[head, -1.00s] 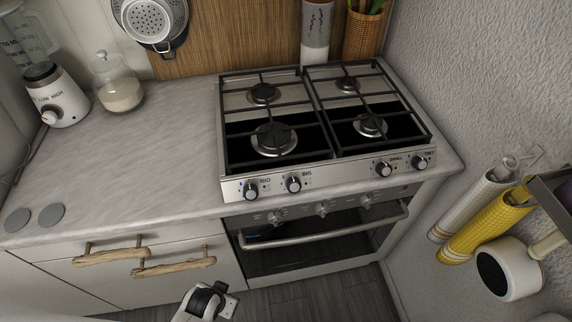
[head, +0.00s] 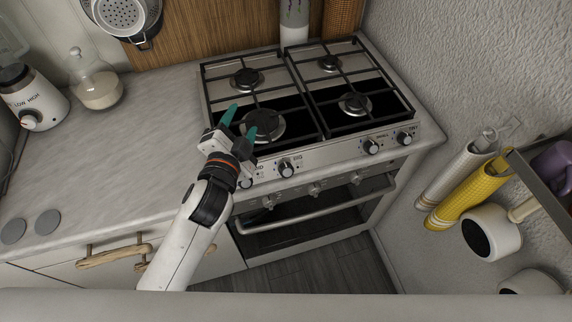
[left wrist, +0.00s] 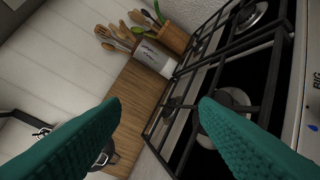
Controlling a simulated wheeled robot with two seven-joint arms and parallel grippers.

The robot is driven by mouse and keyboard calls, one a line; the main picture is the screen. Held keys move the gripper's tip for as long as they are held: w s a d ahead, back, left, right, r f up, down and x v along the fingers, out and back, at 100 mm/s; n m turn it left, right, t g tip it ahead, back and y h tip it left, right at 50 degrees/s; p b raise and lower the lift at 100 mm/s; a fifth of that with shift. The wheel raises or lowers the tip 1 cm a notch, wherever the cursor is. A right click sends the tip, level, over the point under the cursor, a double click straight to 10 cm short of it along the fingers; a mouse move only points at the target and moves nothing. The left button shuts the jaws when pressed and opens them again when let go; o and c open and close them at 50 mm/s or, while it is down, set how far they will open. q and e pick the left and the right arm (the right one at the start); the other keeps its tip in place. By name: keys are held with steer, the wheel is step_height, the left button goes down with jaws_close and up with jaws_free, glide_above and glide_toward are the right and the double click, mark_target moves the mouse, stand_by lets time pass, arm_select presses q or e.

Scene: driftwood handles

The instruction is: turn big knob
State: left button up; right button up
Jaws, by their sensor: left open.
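The big knob (head: 286,169), a dark dial with a silver face marked BIG, is on the front panel of the gas stove (head: 330,150). Another knob (head: 246,183), marked MID, is left of it, partly hidden by my arm. My left gripper (head: 243,120) is open and empty, its teal fingers raised over the stove's front left, up and left of the big knob and apart from it. In the left wrist view, the two fingers (left wrist: 160,118) are spread, with the burners beyond and the BIG label at the right edge. My right gripper is not in view.
A blender (head: 33,100) and glass jar (head: 96,85) stand on the counter (head: 130,165) at left. Yellow and white rolls and a white mug (head: 490,232) hang on the right wall. The oven handle (head: 320,217) juts out below the knobs.

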arm_select(q)
steer(key=s+d+r+m+g+h, duration=0.3)
steer(key=d+r+m+h, duration=1.3)
steer(key=m, duration=0.6)
steer(key=s+d+f+m+g+h, duration=0.15)
steer(key=s+d+m+g, duration=0.55)
steer(key=m+g, duration=0.75)
steer(key=m+t+y+p, duration=0.1)
steer(key=m+t+y, duration=0.1)
steer(key=m+y, duration=1.6)
glide_toward(286, 168)
steer(key=shift+n+y, duration=0.35)
steer(key=shift+n, duration=0.1)
steer(key=f+p, duration=0.1)
steer(key=f, duration=0.1)
steer(key=d+f+p, duration=0.1)
steer(key=f+p, duration=0.1)
steer(key=f, duration=0.1)
steer(key=f+p, duration=0.1)
steer(key=f, duration=0.2)
steer(key=shift+w+d+f+p, duration=0.2)
steer(key=shift+w+d+p, duration=0.1)
steer(key=shift+w+p, duration=0.05)
steer(key=shift+f, duration=0.55)
